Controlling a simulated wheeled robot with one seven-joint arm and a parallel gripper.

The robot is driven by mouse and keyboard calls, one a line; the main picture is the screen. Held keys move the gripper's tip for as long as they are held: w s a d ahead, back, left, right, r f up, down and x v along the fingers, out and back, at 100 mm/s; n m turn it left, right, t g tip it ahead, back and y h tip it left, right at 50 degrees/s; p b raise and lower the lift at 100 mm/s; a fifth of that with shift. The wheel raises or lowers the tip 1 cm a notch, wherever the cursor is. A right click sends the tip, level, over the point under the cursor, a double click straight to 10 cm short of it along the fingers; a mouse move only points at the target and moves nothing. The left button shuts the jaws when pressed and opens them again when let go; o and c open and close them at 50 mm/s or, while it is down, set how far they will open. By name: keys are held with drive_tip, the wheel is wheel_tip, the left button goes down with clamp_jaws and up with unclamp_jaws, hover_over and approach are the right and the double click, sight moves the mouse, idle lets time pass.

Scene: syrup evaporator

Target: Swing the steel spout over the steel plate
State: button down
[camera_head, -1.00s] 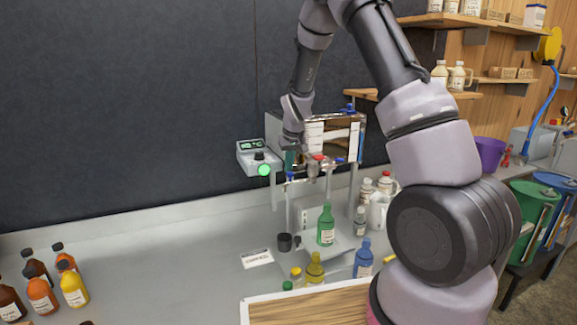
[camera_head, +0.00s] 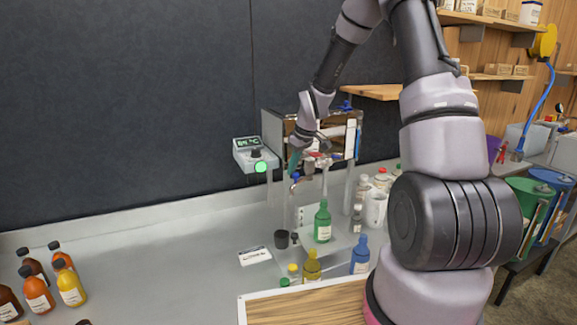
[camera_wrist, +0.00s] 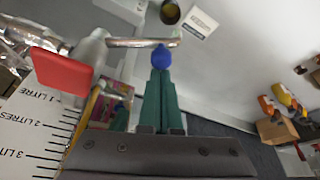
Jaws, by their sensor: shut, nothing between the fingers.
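The steel spout (camera_wrist: 140,42) runs sideways from a tap with a red lever (camera_wrist: 62,72) in the wrist view. A round blue knob (camera_wrist: 161,57) sits at the spout, right in front of my fingertips. My gripper (camera_wrist: 161,74) has its teal fingers together and empty; whether they touch the knob I cannot tell. In the head view my gripper (camera_head: 294,166) is beside the spout (camera_head: 292,186), at the front of the evaporator. A pale metal plate (camera_head: 342,242), seemingly the steel plate, lies lower down, under a green bottle (camera_head: 322,222).
A control box (camera_head: 255,155) with a green light is left of the evaporator. A dark cup (camera_head: 281,239) and white card (camera_head: 255,256) stand on the counter. Yellow and blue bottles (camera_head: 360,255) stand in front. The counter's left middle (camera_head: 150,260) is clear.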

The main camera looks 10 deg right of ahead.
drive_tip(key=s+d+n, duration=0.1)
drive_tip(key=n, duration=0.1)
drive_tip(key=shift+s+d+n+g+y, duration=0.35)
drive_tip(key=shift+n+g+y, duration=0.05)
drive_tip(key=s+d+n+g, duration=0.2)
drive_tip(key=d+n, duration=0.3)
drive_tip(key=n, duration=0.2)
drive_tip(key=shift+s+d+y, duration=0.15)
drive_tip(key=shift+d+y, duration=0.25)
